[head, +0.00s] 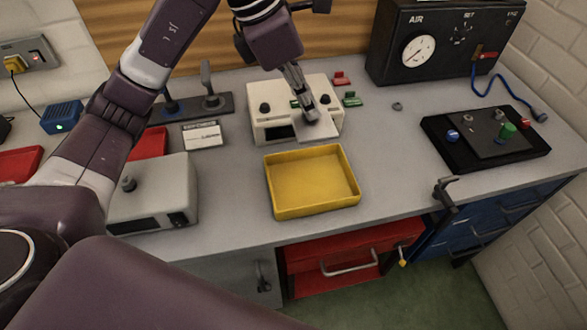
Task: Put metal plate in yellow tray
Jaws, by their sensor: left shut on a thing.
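The yellow tray (312,183) sits empty on the grey bench near its front edge. My left gripper (308,112) is shut on a flat grey metal plate (317,129). It holds the plate just behind the tray, in front of and partly over a white box device. The gripper hides part of the plate, and I cannot tell whether the plate touches the device. My right gripper does not show.
The white device (267,122) with black knobs stands right behind the tray. Another pale box (153,185) stands left of the tray. A black board with coloured knobs (486,138) lies at the right, and a black AIR panel (445,40) stands behind. The bench (385,150) right of the tray is clear.

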